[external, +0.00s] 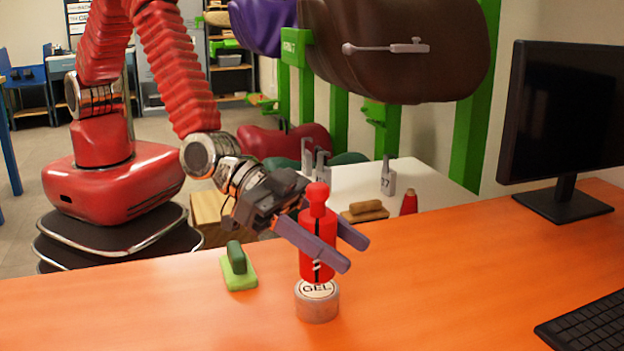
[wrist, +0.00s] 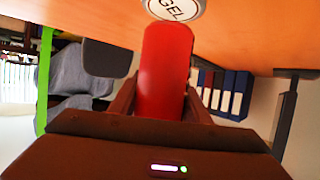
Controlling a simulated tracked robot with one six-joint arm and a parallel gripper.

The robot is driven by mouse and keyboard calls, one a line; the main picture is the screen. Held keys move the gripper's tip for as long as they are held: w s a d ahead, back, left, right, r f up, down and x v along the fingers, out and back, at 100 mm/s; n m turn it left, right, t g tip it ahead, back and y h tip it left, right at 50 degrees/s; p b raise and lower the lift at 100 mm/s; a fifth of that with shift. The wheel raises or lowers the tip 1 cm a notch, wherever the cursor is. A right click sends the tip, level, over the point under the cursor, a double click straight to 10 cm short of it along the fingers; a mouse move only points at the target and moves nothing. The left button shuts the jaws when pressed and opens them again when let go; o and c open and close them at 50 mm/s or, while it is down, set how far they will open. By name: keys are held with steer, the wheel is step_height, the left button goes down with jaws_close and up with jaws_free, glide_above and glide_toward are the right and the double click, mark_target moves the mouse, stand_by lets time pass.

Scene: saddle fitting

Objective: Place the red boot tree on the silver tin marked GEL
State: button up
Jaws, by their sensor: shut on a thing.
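The red boot tree (external: 317,240) is upright between the fingers of my gripper (external: 322,246), which is shut on it. The silver tin marked GEL (external: 317,304) stands on the orange table, directly below the boot tree in the external view. The boot tree's lower end is at the tin's lid; I cannot tell whether they touch. In the wrist view the red boot tree (wrist: 164,75) fills the middle, and the GEL lid of the tin (wrist: 174,9) shows at the top edge, partly cut off.
A green brush (external: 238,267) lies on the orange table (external: 150,310) to the left. A monitor (external: 565,130) and keyboard (external: 590,325) are at the right. Behind is a white table (external: 350,185) with clamps and a red bottle-like thing (external: 409,203). The table's front left is clear.

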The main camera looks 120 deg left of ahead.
steer(key=shift+f, duration=1.1)
steer(key=o, duration=1.2)
steer(key=shift+f, duration=0.15)
steer(key=v, duration=1.2)
steer(key=shift+a, duration=0.1)
